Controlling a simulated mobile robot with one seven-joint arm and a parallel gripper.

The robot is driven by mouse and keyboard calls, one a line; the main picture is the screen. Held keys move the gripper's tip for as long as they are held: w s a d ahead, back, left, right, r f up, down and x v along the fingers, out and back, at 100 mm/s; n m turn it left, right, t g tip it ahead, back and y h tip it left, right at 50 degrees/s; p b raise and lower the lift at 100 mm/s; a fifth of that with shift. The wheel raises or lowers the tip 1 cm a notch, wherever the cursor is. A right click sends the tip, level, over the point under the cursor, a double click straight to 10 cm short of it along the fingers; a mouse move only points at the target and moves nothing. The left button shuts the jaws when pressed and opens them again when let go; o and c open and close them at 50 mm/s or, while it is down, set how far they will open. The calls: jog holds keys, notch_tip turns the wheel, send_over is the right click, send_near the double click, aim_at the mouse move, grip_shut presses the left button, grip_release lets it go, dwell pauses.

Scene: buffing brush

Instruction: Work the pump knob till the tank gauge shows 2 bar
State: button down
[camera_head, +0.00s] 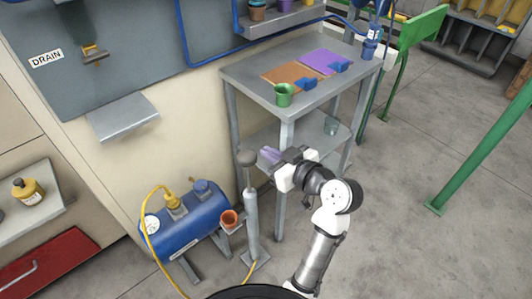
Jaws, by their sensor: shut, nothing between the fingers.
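A grey metal table (245,83) stands behind my gripper, with a green cup (284,95) near its front corner. A yellow hose (150,255) runs from the tank. Open floor (400,220) lies to the right.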

jog(key=p, duration=0.2)
send_over(249, 173)
jog(key=s, duration=0.1)
jog(key=shift+d+f, duration=0.2)
jog(key=shift+f, duration=0.4)
jog(key=shift+d+f, duration=0.15)
jog(key=shift+f, duration=0.4)
notch_tip(249, 173, down, 3)
jog(key=shift+s+d+r, duration=0.1)
jog(key=shift+r, duration=0.1)
jog(key=shift+f+p, duration=0.3)
jog(key=shift+f, duration=0.3)
jog(key=shift+f, duration=0.1)
notch_tip(249, 173, down, 10)
jog(key=b, duration=0.8)
jog(key=shift+b, duration=0.4)
jog(key=shift+r, duration=0.2)
